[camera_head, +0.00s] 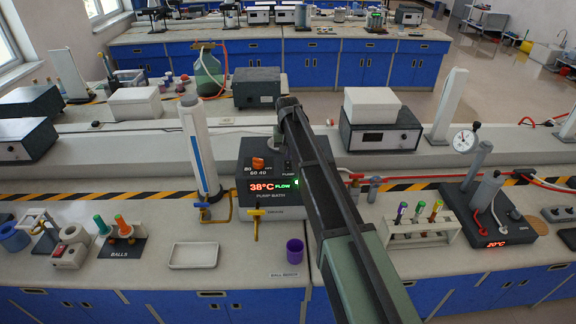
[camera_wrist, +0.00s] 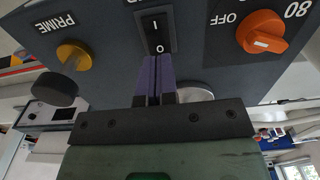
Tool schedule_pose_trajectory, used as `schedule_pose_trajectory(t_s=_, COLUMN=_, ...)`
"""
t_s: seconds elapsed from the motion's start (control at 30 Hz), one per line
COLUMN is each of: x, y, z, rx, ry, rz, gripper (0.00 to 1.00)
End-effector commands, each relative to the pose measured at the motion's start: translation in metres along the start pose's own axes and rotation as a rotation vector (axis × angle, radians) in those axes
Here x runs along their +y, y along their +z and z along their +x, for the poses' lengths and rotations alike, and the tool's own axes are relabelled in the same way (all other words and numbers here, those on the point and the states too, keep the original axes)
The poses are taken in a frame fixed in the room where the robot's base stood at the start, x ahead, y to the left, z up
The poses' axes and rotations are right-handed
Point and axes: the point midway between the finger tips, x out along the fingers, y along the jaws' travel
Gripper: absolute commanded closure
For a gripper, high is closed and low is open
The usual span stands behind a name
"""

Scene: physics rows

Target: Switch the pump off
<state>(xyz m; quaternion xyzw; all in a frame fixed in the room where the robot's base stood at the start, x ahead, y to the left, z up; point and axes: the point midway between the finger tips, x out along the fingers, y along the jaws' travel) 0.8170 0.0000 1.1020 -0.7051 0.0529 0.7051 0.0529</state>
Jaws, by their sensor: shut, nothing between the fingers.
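The pump bath (camera_head: 245,205) is a dark-topped box in the middle of the bench. Its display reads 38°C in red and FLOW in green, with a green light partly beside my arm. In the wrist view its black rocker switch (camera_wrist: 155,30) shows upside down, marked I and O. My gripper (camera_wrist: 154,60) is shut and empty, its purple fingertips at the O end of the switch. I cannot tell whether they touch it. An orange knob (camera_wrist: 262,32) marked OFF and 80 is to the right, and a yellow PRIME knob (camera_wrist: 73,56) to the left.
A tall white column (camera_head: 199,150) stands left of the pump bath. A yellow drain tap (camera_head: 256,222) is at its front, with a purple cup (camera_head: 294,251) nearby. A white tray (camera_head: 194,255) lies left, and a tube rack (camera_head: 420,228) stands right.

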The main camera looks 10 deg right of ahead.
Motion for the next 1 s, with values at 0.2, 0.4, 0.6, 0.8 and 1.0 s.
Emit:
schedule_pose_trajectory(t_s=0.2, x=0.0, y=0.0, z=0.0, rx=0.0, ry=0.0, rz=0.0, gripper=1.0)
schedule_pose_trajectory(t_s=0.4, x=0.0, y=0.0, z=0.0005, rx=0.0, ry=0.0, rz=0.0, gripper=1.0)
schedule_pose_trajectory(t_s=0.6, x=0.0, y=0.0, z=0.0037, rx=0.0, ry=0.0, rz=0.0, gripper=1.0)
schedule_pose_trajectory(t_s=0.8, x=0.0, y=-0.0001, z=0.0067, rx=0.0, ry=0.0, rz=0.0, gripper=1.0)
schedule_pose_trajectory(t_s=1.0, x=0.0, y=0.0, z=0.0097, rx=0.0, ry=0.0, rz=0.0, gripper=1.0)
